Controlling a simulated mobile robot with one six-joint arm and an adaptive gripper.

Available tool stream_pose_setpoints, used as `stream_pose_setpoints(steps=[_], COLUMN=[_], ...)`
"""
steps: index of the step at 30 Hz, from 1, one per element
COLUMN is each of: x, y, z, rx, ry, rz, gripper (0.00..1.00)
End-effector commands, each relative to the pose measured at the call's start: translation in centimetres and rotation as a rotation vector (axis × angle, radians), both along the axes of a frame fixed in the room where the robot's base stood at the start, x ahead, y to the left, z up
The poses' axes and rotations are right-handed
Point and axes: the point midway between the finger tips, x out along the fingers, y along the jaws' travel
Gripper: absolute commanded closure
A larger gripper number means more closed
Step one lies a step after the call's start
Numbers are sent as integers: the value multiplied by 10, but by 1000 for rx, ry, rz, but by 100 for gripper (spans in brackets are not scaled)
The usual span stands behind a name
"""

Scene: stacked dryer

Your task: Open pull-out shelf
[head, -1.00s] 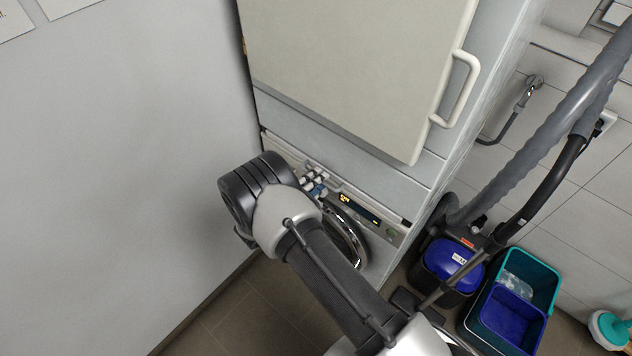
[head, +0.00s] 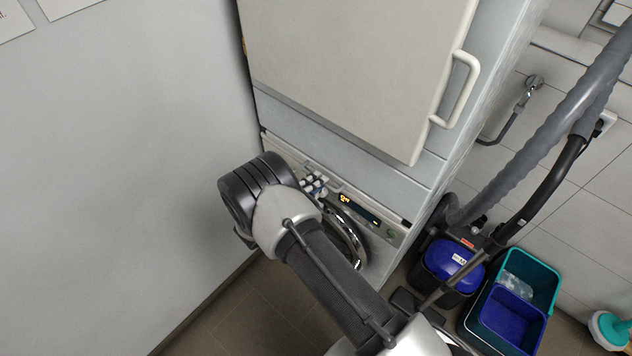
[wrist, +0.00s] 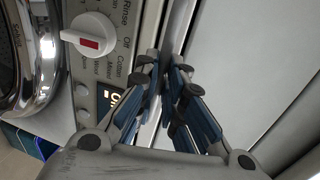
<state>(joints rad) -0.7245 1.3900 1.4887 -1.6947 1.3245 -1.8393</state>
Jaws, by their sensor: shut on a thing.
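The pull-out shelf (head: 375,204) shows as a narrow pale strip between the upper machine and the washing machine in the head view. In the wrist view its front edge (wrist: 181,38) runs as a light strip beside the control panel. My gripper (head: 316,185) is at this strip, left of the washer's display. In the wrist view my gripper (wrist: 170,82) has its blue-padded fingers brought together at the shelf's front edge, shut on it. The fingers hide the exact spot they hold. The shelf looks close to flush with the machine fronts.
The washing machine's round door (head: 347,238) and its dial (wrist: 88,40) lie close to my gripper. The upper machine's door (head: 350,70) is shut. A wall (head: 120,150) is at the left. A vacuum cleaner (head: 452,262) and buckets (head: 512,300) stand at the right.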

Motion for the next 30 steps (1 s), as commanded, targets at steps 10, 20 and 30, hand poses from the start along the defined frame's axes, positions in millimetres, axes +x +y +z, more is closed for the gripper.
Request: stream_pose_setpoints(steps=[10,20,30], x=[-14,-86,-181], y=[12,69,142], z=[-1,-2,-4], rx=[-1,2,3], ry=[2,1,1], rz=[2,9,8], gripper=[100,100,100])
